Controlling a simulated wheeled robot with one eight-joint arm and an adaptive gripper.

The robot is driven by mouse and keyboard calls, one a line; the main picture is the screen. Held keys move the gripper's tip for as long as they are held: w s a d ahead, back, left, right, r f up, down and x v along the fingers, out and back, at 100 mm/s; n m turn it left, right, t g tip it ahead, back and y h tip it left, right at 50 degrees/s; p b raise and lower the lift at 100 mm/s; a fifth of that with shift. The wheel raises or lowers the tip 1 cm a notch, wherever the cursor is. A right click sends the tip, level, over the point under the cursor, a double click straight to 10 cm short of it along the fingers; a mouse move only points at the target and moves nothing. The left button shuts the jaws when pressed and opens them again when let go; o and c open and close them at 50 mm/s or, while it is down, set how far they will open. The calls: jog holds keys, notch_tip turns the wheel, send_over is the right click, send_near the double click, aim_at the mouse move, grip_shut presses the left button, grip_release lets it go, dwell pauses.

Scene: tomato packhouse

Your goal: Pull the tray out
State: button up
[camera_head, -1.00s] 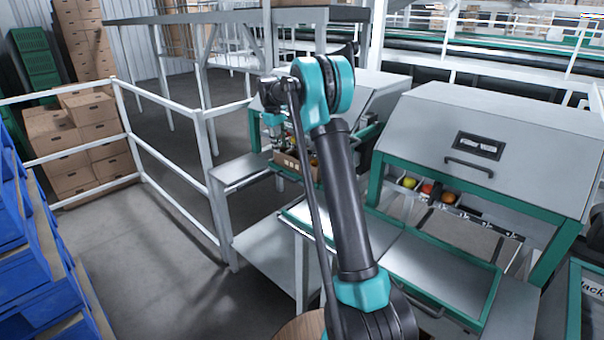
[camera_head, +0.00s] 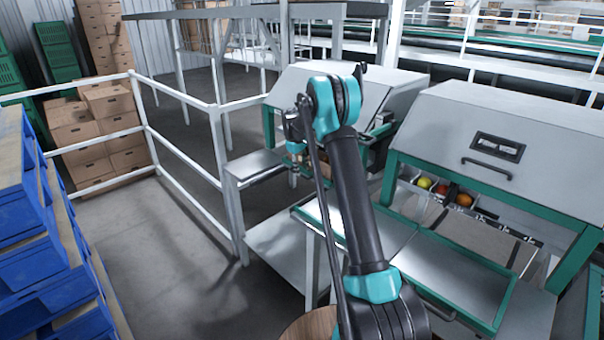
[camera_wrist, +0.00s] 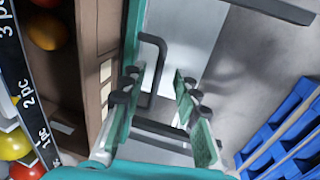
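A brown cardboard tray (camera_wrist: 88,60) lies along the left of the wrist view, beside a green edge. In the head view only a small part of it shows behind my arm, under the left grey hood. A black bar handle (camera_wrist: 154,68) on the metal surface shows just beyond the fingers. In the head view my gripper (camera_head: 293,152) is small and partly hidden by the arm.
Labelled bins with red and yellow tomatoes (camera_wrist: 14,146) lie left of the tray. A second grey hooded station (camera_head: 500,150) stands at right. A white railing (camera_head: 185,165), blue crates (camera_head: 35,210) and cartons (camera_head: 95,130) are at left. The floor between is clear.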

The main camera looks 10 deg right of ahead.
jog(key=shift+w+d+f, duration=0.1)
jog(key=shift+f, duration=0.6)
jog(key=shift+w+d+f, duration=0.1)
jog(key=shift+f, duration=0.55)
grip_shut()
